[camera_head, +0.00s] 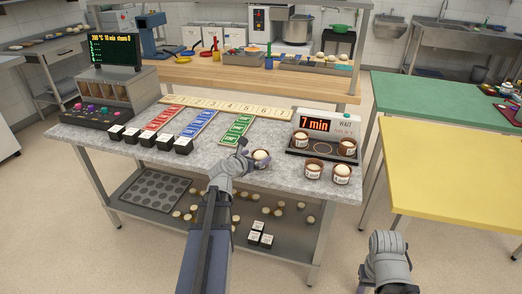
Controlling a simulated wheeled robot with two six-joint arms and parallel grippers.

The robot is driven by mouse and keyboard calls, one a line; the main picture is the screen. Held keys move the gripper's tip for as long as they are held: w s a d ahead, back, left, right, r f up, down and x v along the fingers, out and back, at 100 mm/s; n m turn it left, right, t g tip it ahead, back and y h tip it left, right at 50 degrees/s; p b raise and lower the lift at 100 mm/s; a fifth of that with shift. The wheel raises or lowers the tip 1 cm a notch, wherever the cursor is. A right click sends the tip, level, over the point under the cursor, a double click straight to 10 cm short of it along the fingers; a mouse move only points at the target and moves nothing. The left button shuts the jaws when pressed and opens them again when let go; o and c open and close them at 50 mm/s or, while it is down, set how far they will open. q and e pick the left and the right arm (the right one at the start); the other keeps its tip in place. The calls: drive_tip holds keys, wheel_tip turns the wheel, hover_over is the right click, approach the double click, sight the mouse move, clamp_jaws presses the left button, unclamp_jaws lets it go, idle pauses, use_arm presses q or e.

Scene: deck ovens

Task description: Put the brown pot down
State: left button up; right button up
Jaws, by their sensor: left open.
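A brown pot (261,163) with a pale round top stands at the front edge of the grey stone counter (285,178). My left gripper (254,155) is right at this pot, with its fingers open beside it; the fingers partly hide it. Whether a finger touches it is too small to tell. More brown pots with white labels stand to the right: two on the dark hot plate (322,147) and two in front of it, one of them at the right (341,176). A grey part of my right arm shows at the lower right, but its fingers do not show.
A display reading "7 min" (315,125) stands behind the plate. Red, blue and green label strips, a numbered strip (225,107) and several black-and-white blocks (148,139) lie on the counter. A muffin tray (155,188) is on the shelf below. A yellow table (455,175) stands at right.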

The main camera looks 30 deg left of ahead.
use_arm(q)
drive_tip(key=shift+p+v, duration=0.55)
drive_tip(key=shift+v, duration=1.6)
drive_tip(key=shift+a, duration=0.1)
drive_tip(key=d+f+m+g+h, duration=0.1)
drive_tip(key=d+m, duration=0.2)
drive_tip(key=d, duration=0.1)
drive_tip(key=d+f+m+g+h, duration=0.1)
drive_tip(key=d+f+m, duration=0.1)
drive_tip(key=d+m, duration=0.2)
drive_tip(key=d+f+m+g+h, duration=0.1)
drive_tip(key=d+m, duration=0.2)
drive_tip(key=d, duration=0.3)
drive_tip(key=shift+w+d+f+h, duration=0.15)
drive_tip(key=shift+w+f+h, duration=0.15)
drive_tip(key=shift+f, duration=0.1)
drive_tip(key=s+d+f+m+g, duration=0.4)
drive_tip(key=s+d+m, duration=0.2)
drive_tip(key=d+m, duration=0.45)
drive_tip(key=s+d+f+m+g, duration=0.4)
drive_tip(key=s+d+m, duration=0.2)
drive_tip(key=d+m, duration=0.4)
drive_tip(key=s+d+m+g+y, duration=0.1)
drive_tip(key=s+m+g+y, duration=0.1)
drive_tip(key=s+m, duration=0.5)
drive_tip(key=m+y, duration=0.1)
drive_tip(key=m, duration=0.2)
drive_tip(key=shift+d+f+g+y, duration=0.25)
drive_tip(key=shift+f+g+y, duration=0.1)
drive_tip(key=shift+g+y, duration=0.05)
